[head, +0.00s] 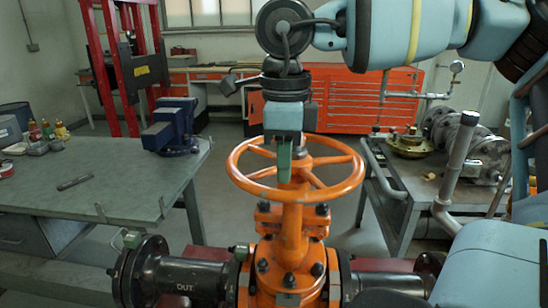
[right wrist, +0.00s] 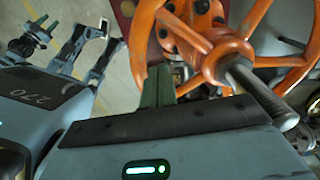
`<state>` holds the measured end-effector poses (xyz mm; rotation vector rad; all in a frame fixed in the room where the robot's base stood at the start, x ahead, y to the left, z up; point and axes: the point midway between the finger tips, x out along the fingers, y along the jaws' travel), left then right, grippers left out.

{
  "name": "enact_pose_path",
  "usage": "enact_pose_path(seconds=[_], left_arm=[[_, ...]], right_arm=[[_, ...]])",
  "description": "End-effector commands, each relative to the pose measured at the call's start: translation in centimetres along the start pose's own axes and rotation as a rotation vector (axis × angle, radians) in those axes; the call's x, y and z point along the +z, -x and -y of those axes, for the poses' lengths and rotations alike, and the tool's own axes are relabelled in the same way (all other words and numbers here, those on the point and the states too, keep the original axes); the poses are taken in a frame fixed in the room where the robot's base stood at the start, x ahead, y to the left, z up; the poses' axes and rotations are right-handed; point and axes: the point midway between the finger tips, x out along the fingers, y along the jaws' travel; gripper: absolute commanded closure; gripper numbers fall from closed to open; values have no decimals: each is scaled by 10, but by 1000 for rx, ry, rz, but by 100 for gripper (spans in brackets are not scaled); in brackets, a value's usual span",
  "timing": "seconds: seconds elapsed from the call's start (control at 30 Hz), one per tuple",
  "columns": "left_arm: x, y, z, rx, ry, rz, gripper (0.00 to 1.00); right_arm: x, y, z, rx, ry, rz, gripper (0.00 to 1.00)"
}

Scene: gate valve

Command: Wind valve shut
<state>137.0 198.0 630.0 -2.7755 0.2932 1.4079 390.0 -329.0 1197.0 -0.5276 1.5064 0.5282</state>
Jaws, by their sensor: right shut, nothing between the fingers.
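The orange handwheel (head: 247,184) sits level on top of the orange gate valve body (head: 288,262), in the middle of the head view. My right gripper (head: 284,176) hangs from above over the wheel, its green fingers shut with nothing between them. The fingers overlap the wheel's inner area near the hub; I cannot tell whether they touch a spoke. In the right wrist view the green fingers (right wrist: 156,88) show beside an orange spoke, and the wheel hub (right wrist: 205,52) with its threaded stem (right wrist: 252,88) lies to their right.
A workbench (head: 120,185) with a dark vise (head: 172,128) stands on the left. A second bench with pipework (head: 455,160) stands close on the right. Black flanged pipe (head: 185,278) runs left of the valve. A red tool cabinet (head: 360,98) is behind.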

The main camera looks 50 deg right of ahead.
Motion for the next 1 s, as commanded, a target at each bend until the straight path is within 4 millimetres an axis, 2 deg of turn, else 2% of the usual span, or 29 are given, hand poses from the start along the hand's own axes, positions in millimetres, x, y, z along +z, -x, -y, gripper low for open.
enact_pose_path(seconds=[0.4, 1.0], left_arm=[[17, -5, -1, 3, 4, 26, 60], [28, -14, 0, 4, 5, 38, 60]], right_arm=[[0, -20, 0, 1, 0, -1, 100], [0, -40, 0, 0, 0, 0, 100]])
